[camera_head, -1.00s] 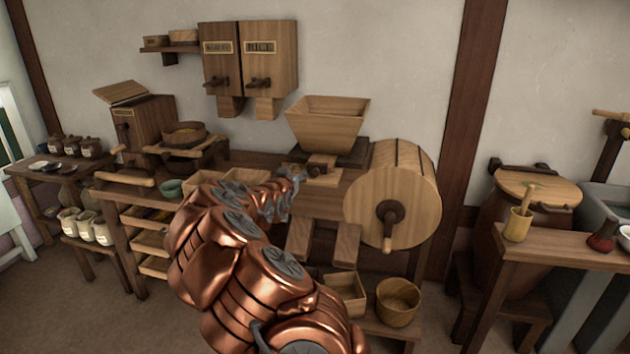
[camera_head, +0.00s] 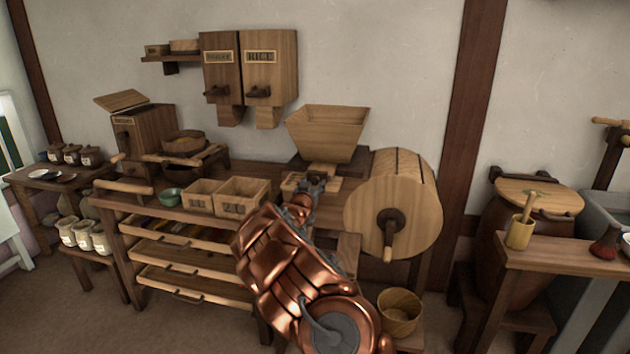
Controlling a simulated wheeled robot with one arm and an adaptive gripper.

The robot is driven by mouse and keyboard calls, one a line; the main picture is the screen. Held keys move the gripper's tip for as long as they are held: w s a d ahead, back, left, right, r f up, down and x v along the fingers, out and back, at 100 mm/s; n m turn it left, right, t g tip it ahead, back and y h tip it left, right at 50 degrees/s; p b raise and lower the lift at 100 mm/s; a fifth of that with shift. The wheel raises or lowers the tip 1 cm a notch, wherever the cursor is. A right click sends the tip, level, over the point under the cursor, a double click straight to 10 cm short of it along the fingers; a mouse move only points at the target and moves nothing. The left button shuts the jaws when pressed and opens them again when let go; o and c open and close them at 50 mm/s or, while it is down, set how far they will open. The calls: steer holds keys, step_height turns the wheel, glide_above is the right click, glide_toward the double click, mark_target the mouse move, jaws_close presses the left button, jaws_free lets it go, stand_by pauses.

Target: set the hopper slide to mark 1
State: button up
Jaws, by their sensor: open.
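The wooden hopper (camera_head: 327,133) stands on a dark base at the back of the bench, left of the large wooden drum (camera_head: 393,200). A pale wooden piece that looks like the hopper slide (camera_head: 324,170) shows below the hopper's front. My gripper (camera_head: 314,181) is open at the front of this piece, with its fingers close to it. I cannot tell whether they touch. My copper arm and the gripper hide part of the slide and the bench below. No mark numbers can be read at this size.
Two small wooden boxes (camera_head: 241,196) and a green bowl (camera_head: 170,197) stand on the bench to the left. A round wooden tub (camera_head: 399,310) stands low in front. Two wall bins (camera_head: 247,75) hang above left.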

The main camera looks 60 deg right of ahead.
mark_target(315, 181)
steer(key=shift+x, duration=1.55)
steer(key=shift+r, duration=0.1)
steer(key=shift+c, duration=0.3)
jaws_close()
